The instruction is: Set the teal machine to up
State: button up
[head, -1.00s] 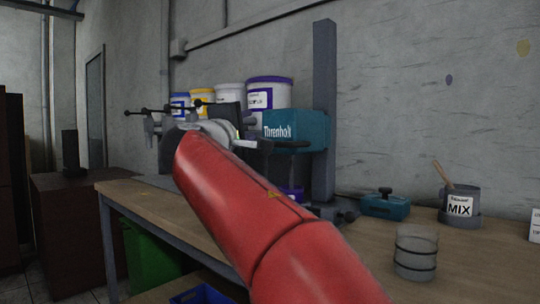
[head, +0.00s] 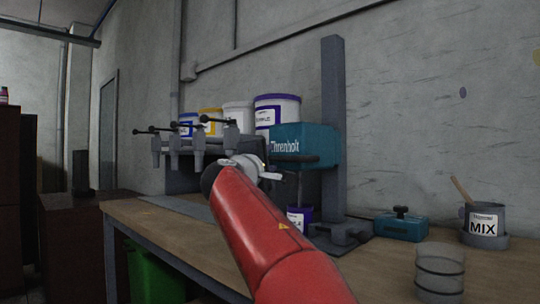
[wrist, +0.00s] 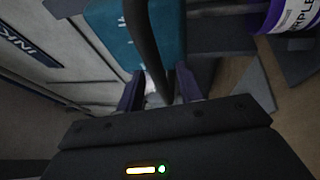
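The teal machine (head: 305,148) is a box-shaped head mounted on an upright grey column (head: 333,115), clear of the table. A dark handle bar (head: 296,159) runs across its front. My gripper (head: 270,175) is close in front of the machine, just below and left of that bar. In the wrist view the teal body (wrist: 108,28) is at the top, and the dark curved bar (wrist: 143,40) reaches down between the two fingers. My gripper (wrist: 160,92) is open, with a gap on each side of the bar; whether a finger touches it I cannot tell.
A purple-labelled container (head: 298,217) stands under the machine. Taps (head: 180,147) and paint buckets (head: 278,108) are behind and left. A small teal block (head: 401,227), a MIX pot (head: 485,222) and a clear jar (head: 440,272) are on the right of the wooden table (head: 385,265).

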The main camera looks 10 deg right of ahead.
jog(key=shift+w+d+r, duration=0.1)
jog(key=shift+w+d, duration=0.2)
jog(key=shift+w, duration=0.1)
jog(key=shift+c, duration=0.5)
grip_shut()
notch_tip(320, 180, up, 11)
jog(key=p, duration=0.9)
jog(key=shift+s, duration=0.15)
jog(key=shift+r, duration=0.2)
jog(key=shift+o, duration=0.2)
grip_release()
jog(key=shift+o, duration=0.3)
jog(key=shift+f, duration=0.15)
